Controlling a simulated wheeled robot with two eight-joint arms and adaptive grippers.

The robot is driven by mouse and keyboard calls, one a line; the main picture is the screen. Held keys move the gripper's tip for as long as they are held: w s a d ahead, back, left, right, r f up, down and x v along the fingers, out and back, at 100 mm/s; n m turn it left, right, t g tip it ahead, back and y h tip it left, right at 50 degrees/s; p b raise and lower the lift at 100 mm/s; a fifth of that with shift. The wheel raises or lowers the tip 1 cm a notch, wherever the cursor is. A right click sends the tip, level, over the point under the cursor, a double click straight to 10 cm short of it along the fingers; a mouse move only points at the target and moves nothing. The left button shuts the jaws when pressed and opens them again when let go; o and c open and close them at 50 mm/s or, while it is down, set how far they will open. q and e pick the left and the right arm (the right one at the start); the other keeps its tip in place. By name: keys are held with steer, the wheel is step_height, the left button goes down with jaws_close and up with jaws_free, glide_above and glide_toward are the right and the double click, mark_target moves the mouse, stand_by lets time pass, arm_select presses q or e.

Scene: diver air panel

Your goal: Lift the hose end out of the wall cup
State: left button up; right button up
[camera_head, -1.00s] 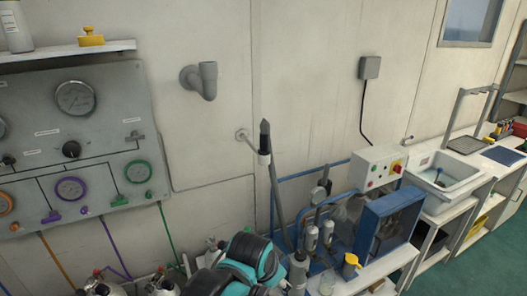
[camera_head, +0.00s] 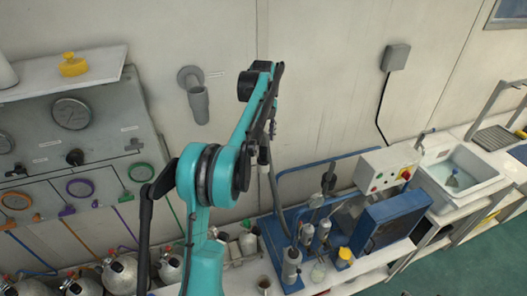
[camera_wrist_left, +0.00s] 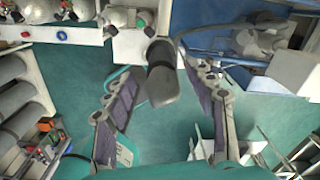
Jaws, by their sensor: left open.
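The dark grey hose end (camera_wrist_left: 163,84) shows in the left wrist view, pointing toward the camera between the two fingers of my left gripper (camera_wrist_left: 157,74). The gripper is open, with a finger on each side of it and visible gaps. In the head view my left arm and gripper (camera_head: 262,128) hang in front of the wall and cover the hose end. The pale wall cup (camera_head: 263,156) shows just below the gripper, with the grey hose (camera_head: 278,203) running down from it. My right gripper is not in view.
A grey pipe elbow (camera_head: 197,97) juts from the wall left of my arm. The gauge panel (camera_head: 70,160) is further left, under a shelf (camera_head: 100,68). A blue-framed machine (camera_head: 385,225) stands on the bench at right.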

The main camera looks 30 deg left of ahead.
mark_target(264, 153)
arm_select(q)
step_height(264, 153, down, 7)
steer(key=shift+d+f, duration=0.1)
steer(key=shift+d, duration=0.05)
jaws_close()
